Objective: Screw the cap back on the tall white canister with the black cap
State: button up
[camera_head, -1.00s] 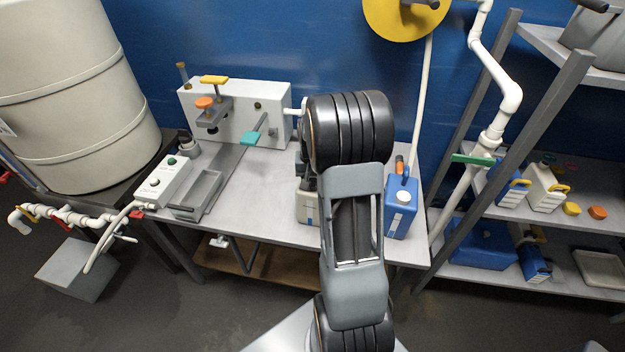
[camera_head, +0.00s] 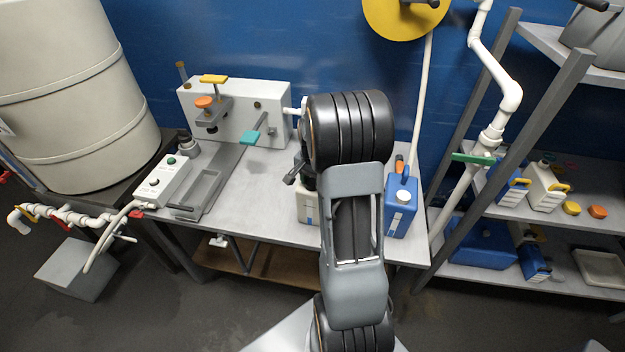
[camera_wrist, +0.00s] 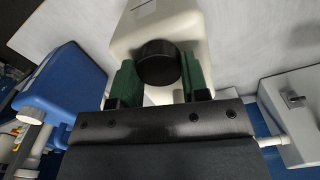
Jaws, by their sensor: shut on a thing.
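The tall white canister (camera_head: 306,207) stands on the table, partly hidden behind my arm. In the wrist view its cream-white body (camera_wrist: 195,32) fills the top middle. The black cap (camera_wrist: 158,60) is between the two green fingers of my gripper (camera_wrist: 159,66), which is shut on it. The cap lies over the canister's top; whether its thread is engaged cannot be told.
A blue canister (camera_head: 401,212) with a white cap stands close to the right of the white one. A grey-white panel (camera_head: 265,98) with orange, yellow and teal handles stands at the back. A control box (camera_head: 163,182) and grey tray (camera_head: 205,190) are left; the table between is clear.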

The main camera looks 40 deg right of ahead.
dwell(0.3)
jog(key=m, duration=0.5)
jog(key=shift+s+m, duration=0.1)
jog(key=shift+m, duration=0.3)
jog(key=m, duration=0.5)
jog(key=shift+m, duration=0.4)
jog(key=m, duration=0.5)
jog(key=shift+s+a+m, duration=0.1)
jog(key=shift+s+m, duration=0.05)
jog(key=shift+m, duration=0.25)
